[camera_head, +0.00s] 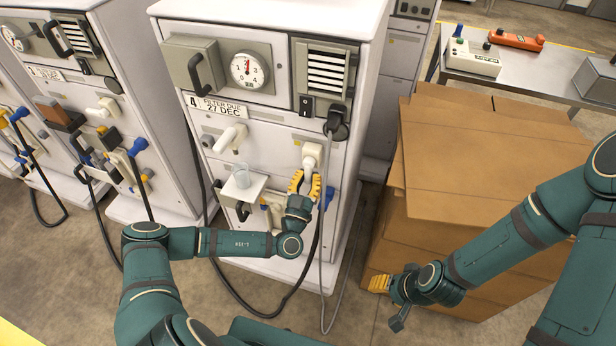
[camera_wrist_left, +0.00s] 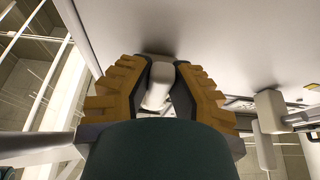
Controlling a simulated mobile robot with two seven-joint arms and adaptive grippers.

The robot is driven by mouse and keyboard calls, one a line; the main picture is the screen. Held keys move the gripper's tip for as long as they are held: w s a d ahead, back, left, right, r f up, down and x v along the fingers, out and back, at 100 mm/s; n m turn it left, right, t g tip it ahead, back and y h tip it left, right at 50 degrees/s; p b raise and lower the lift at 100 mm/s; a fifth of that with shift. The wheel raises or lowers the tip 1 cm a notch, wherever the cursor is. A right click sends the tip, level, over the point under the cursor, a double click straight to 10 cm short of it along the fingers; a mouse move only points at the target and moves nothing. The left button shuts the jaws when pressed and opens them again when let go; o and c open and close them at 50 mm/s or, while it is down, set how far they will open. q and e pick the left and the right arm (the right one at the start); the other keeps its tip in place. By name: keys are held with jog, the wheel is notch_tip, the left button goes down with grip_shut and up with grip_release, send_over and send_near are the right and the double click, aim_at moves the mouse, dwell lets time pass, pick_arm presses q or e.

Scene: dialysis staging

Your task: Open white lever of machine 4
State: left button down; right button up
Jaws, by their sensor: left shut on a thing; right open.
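Machine 4 (camera_head: 262,110) stands upright in the middle of the head view, with a "4" and "FILTER DUE 27 DEC" label. A white lever (camera_head: 312,156) sticks out at the right of its front panel. My left gripper (camera_head: 305,182) is at this lever from below, its yellow fingers shut on it. In the left wrist view the white lever (camera_wrist_left: 159,86) is between the fingers of the gripper (camera_wrist_left: 162,90). A second white lever (camera_head: 230,138) sits further left on the machine. My right gripper (camera_head: 379,283) is empty, low in front of the boxes.
Dark and grey hoses hang in front. Cardboard boxes (camera_head: 480,165) are stacked right of the machine. Other machines (camera_head: 115,90) stand left, and a metal table (camera_head: 530,70) is behind the boxes.

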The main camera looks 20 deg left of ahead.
pick_arm(q)
jog(key=shift+r, duration=0.1)
jog(key=c, duration=0.9)
grip_release()
jog(key=shift+o, duration=0.2)
jog(key=v, duration=1.2)
jog(key=shift+d, duration=0.1)
